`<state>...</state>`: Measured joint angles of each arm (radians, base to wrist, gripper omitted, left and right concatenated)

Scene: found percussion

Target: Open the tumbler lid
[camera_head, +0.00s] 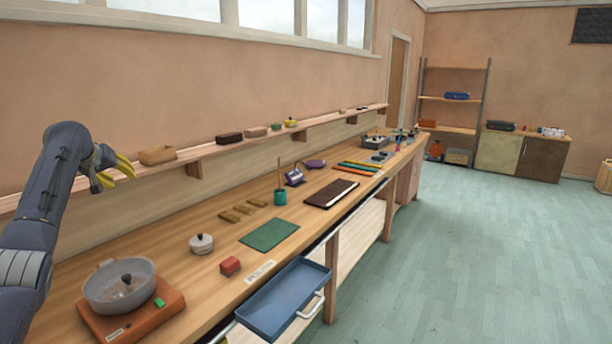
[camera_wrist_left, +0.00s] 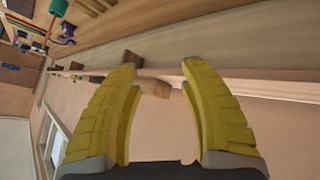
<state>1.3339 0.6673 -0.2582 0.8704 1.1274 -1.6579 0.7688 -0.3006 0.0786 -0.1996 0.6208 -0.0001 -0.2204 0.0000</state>
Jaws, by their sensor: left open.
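The tumbler looks to be the grey round bowl (camera_head: 90,300) on an orange base (camera_head: 160,325) at the front left of the bench in the head view. A dark knob (camera_head: 126,281) shows at the middle of its top, which seems to be a clear lid lying over the bowl. My left gripper (camera_head: 120,176) is raised well above and behind the tumbler, near the wall shelf. Its yellow fingers are spread and empty, as the left wrist view (camera_wrist_left: 160,66) also shows. The tumbler is outside the wrist view. My right gripper is in neither view.
The wall shelf (camera_head: 225,150) carries a wooden box (camera_head: 157,155). Bare bench separates the tumbler and the pot.

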